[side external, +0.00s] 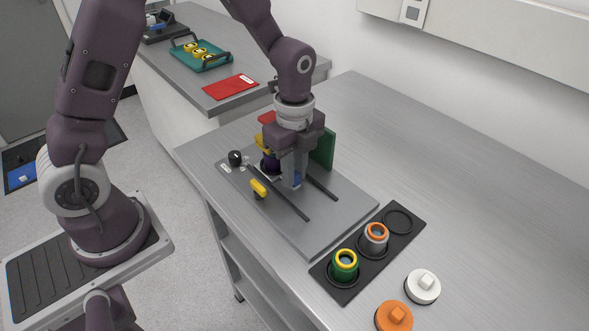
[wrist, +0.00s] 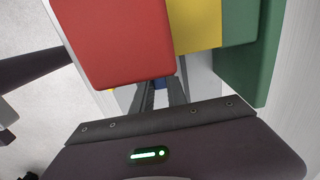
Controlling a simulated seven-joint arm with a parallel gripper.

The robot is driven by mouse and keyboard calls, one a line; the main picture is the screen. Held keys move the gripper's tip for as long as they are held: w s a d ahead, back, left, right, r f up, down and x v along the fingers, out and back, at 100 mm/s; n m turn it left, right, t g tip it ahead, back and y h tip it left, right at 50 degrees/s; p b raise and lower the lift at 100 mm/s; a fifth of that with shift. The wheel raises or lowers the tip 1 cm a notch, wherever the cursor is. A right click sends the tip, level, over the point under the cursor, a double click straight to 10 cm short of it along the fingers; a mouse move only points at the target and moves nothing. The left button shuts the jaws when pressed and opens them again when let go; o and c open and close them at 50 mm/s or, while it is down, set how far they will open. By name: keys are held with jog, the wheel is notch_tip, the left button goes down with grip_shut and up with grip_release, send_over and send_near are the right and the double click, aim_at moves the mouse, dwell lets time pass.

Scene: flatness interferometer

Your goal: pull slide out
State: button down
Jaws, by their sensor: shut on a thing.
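The instrument's grey base plate (side external: 335,213) lies on the bench with two dark parallel rails (side external: 322,187) on it. My gripper (side external: 293,176) points down between the rails, close in front of the instrument's coloured blocks. Its fingers are shut on the slide's handle, which is mostly hidden; a small blue part (side external: 297,178) shows at the fingers. In the wrist view a bit of blue (wrist: 159,84) shows between the two fingers (wrist: 160,97). A dark purple round part (side external: 270,163) sits just left of my gripper. The slide's body is mostly hidden.
Red (wrist: 115,40), yellow (wrist: 196,25) and green (wrist: 245,50) blocks stand close to my gripper. A yellow lever (side external: 258,188) and a black knob (side external: 235,157) sit on the plate. A black holder (side external: 345,291) carries two ringed cylinders; one of its places is empty.

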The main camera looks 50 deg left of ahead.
jog(key=shift+d, duration=0.1)
jog(key=d, duration=1.1)
jog(key=shift+d+r, duration=0.1)
jog(key=shift+d, duration=0.1)
jog(key=c, duration=1.3)
grip_release()
notch_tip(320, 180, up, 7)
